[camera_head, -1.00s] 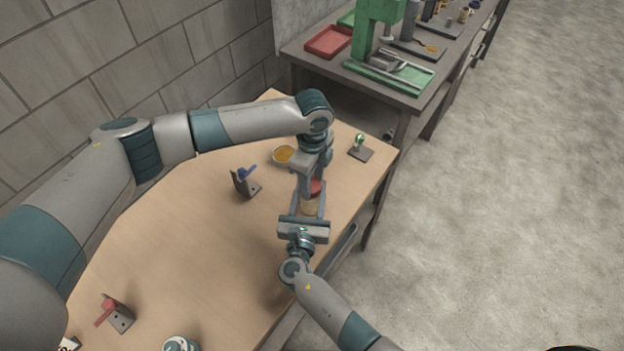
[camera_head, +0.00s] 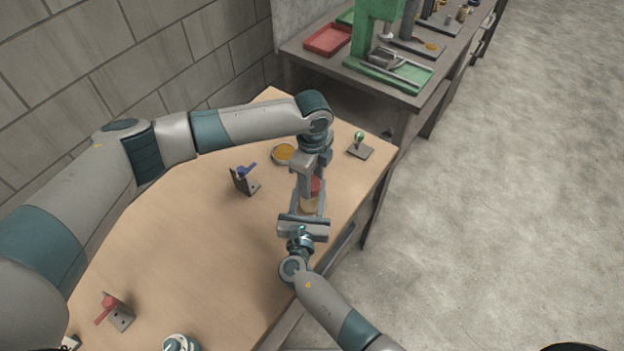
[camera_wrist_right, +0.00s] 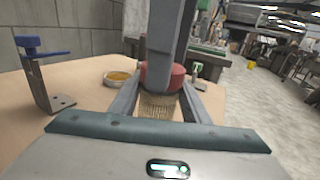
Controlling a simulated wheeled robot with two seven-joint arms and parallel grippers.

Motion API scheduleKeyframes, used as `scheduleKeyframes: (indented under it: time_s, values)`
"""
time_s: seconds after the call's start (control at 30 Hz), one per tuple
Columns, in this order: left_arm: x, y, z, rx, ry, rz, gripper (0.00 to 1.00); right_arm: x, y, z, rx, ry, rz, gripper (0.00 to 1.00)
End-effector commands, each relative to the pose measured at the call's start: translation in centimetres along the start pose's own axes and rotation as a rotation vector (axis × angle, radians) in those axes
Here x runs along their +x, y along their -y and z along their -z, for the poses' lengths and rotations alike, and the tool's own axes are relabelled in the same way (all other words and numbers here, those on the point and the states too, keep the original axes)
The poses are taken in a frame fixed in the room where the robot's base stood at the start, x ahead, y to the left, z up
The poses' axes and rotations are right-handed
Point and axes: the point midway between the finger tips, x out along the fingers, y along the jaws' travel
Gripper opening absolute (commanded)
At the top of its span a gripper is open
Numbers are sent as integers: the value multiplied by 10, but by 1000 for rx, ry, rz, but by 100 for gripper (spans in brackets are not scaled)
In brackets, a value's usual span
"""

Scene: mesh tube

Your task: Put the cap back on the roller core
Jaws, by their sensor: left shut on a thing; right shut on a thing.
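The red cap (camera_wrist_right: 162,76) sits at the top of the roller core (camera_wrist_right: 160,106), a tan, ribbed cylinder, in the right wrist view. I cannot tell whether the cap is fully seated. In the head view the cap (camera_head: 316,186) shows just above the tan core (camera_head: 309,205). My left gripper (camera_head: 312,182) comes down from above and is shut on the cap. My right gripper (camera_head: 309,207) comes from the near side, its two fingers on either side of the core, shut on it. The core's lower end is hidden.
A bracket with a blue lever (camera_head: 245,180) stands left of the grippers. A shallow dish with amber contents (camera_head: 284,153) and a small plate with a green-topped post (camera_head: 359,147) lie behind. A red-lever bracket (camera_head: 115,311) is at front left. The table's middle is clear.

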Motion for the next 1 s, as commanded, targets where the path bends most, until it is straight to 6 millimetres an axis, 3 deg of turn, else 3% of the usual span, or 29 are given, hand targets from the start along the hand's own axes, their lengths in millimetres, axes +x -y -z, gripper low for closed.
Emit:
scheduleKeyframes:
  time_s: [0.03, 1.0]
  values:
    - [9, -3, -4, -5, 7, -5, 3, -2, -5, -4, 5, 10, -4, 2]
    - [2, -4, -4, -10, 19, 6, 3, 0, -3, -6, 5, 11, -2, 2]
